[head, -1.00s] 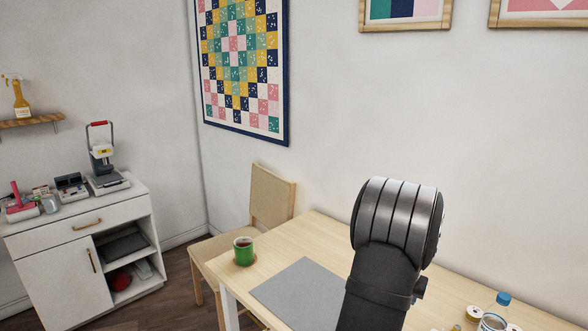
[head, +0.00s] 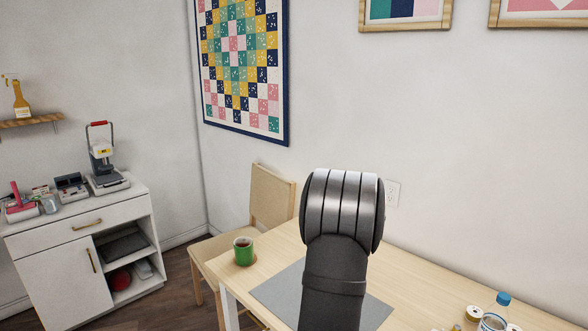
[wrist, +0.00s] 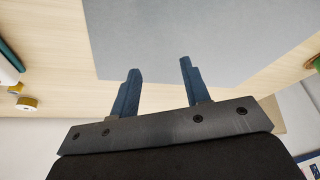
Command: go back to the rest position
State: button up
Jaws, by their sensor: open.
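My gripper (wrist: 157,82) shows in the wrist view with its two blue fingers apart and nothing between them. The fingers point toward a grey mat (wrist: 200,35) on the light wood table (wrist: 60,75). In the head view my arm stands in front of the table (head: 425,298) and covers part of the grey mat (head: 277,292). The gripper itself is hidden behind my arm there.
A green mug (head: 243,252) stands on the table's left corner. A blue-capped bottle (head: 497,312) and thread spools (head: 473,313) are at the front right. A chair (head: 270,197) and a white cabinet (head: 50,274) stand to the left.

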jog(key=w+a+f, duration=0.1)
jog(key=a, duration=0.1)
jog(key=w+a+f, duration=0.2)
jog(key=shift+w+f, duration=0.1)
jog(key=shift+w, duration=0.15)
jog(key=shift+f, duration=0.8)
jog(key=shift+r, duration=0.45)
jog(key=s+d+r, duration=0.7)
jog(key=d, duration=0.1)
jog(key=d+m, duration=0.2)
jog(key=d, duration=0.5)
jog(key=shift+w+d+r+h, duration=0.25)
jog(key=shift+w+r+h, duration=0.05)
jog(key=shift+w, duration=0.15)
jog(key=shift+a, duration=0.1)
